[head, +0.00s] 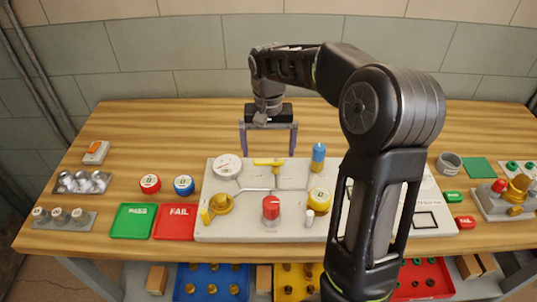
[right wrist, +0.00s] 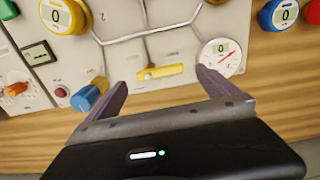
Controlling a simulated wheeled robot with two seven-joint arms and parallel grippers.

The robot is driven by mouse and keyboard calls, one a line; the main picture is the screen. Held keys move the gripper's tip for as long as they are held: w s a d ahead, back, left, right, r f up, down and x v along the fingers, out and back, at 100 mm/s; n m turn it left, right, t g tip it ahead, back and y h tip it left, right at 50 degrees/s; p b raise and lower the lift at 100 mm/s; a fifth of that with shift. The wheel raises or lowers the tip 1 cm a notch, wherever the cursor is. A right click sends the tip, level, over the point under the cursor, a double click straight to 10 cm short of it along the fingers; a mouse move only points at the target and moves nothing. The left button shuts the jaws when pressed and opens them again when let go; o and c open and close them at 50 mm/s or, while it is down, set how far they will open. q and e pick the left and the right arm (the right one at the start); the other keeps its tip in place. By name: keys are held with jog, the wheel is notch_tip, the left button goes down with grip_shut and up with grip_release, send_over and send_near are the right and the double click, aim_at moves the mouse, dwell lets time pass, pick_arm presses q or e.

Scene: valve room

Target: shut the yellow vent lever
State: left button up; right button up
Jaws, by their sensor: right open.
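The yellow vent lever (head: 268,162) is a short bar at the back edge of the pale panel (head: 240,232). It lies crosswise to the grey pipe that runs up to it. It also shows in the right wrist view (right wrist: 160,71), just beyond the fingertips. My right gripper (head: 268,153) is open and empty, with its two purple fingers pointing down on either side of the lever, apart from it. In the right wrist view the fingers (right wrist: 162,82) are spread wide, with the lever between their lines. My left gripper is not in view.
A white gauge (head: 227,166) stands left of the lever and a blue-topped post (head: 318,155) to the right. A red knob (head: 271,208) and yellow valve (head: 220,204) are nearer. Green (head: 133,221) and red (head: 175,222) trays lie left. The wood behind the panel is clear.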

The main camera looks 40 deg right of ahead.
aim_at(268, 160)
notch_tip(268, 160, up, 5)
jog(key=shift+f, duration=0.15)
dwell(0.6)
